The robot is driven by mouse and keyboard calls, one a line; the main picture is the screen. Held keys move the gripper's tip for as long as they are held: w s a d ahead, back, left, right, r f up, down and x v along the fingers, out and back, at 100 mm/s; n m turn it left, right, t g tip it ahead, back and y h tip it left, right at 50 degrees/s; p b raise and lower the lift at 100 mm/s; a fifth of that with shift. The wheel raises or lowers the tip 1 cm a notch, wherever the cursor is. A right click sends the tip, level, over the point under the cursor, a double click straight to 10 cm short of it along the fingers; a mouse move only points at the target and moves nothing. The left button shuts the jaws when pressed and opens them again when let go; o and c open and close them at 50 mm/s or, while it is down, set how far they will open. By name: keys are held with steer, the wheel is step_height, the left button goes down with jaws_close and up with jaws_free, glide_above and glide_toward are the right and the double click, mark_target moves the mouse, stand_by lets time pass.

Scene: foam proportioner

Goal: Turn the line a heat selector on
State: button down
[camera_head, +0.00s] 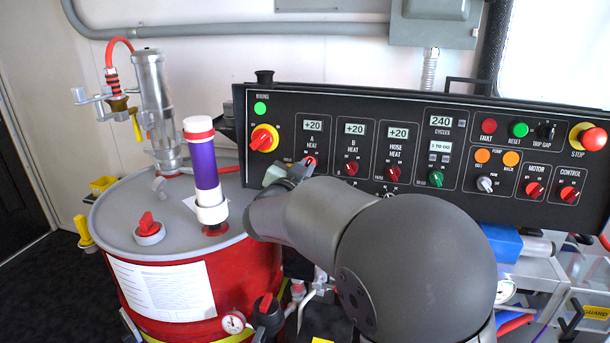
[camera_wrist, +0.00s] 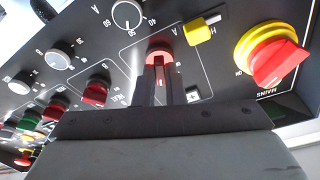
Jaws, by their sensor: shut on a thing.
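The line A heat selector is a small red knob (camera_head: 310,160) under the A HEAT display on the black control panel (camera_head: 340,95). In the wrist view the red knob (camera_wrist: 158,54) sits between the two dark fingertips of my gripper (camera_wrist: 159,68). My gripper (camera_head: 302,169) is at the panel in the head view, shut on this knob. The fingers and wrist cover much of the knob, so I cannot tell which way it points. The A HEAT display (camera_head: 313,125) reads +20.
The B heat knob (camera_head: 351,169) and hose heat knob (camera_head: 392,174) are close on the right. The red-and-yellow mains switch (camera_head: 264,138) is close on the left. A red drum (camera_head: 240,280) with a purple-banded cylinder (camera_head: 204,165) stands left of my arm.

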steer(key=shift+m+h, duration=0.3)
steer(key=shift+m, duration=0.5)
steer(key=shift+b, duration=0.3)
steer(key=c, duration=1.5)
jaws_free()
steer(key=b+v, duration=0.1)
steer(key=v, duration=1.6)
steer(key=shift+s+r, duration=0.2)
steer(key=shift+r, duration=0.05)
steer(key=shift+a, duration=0.1)
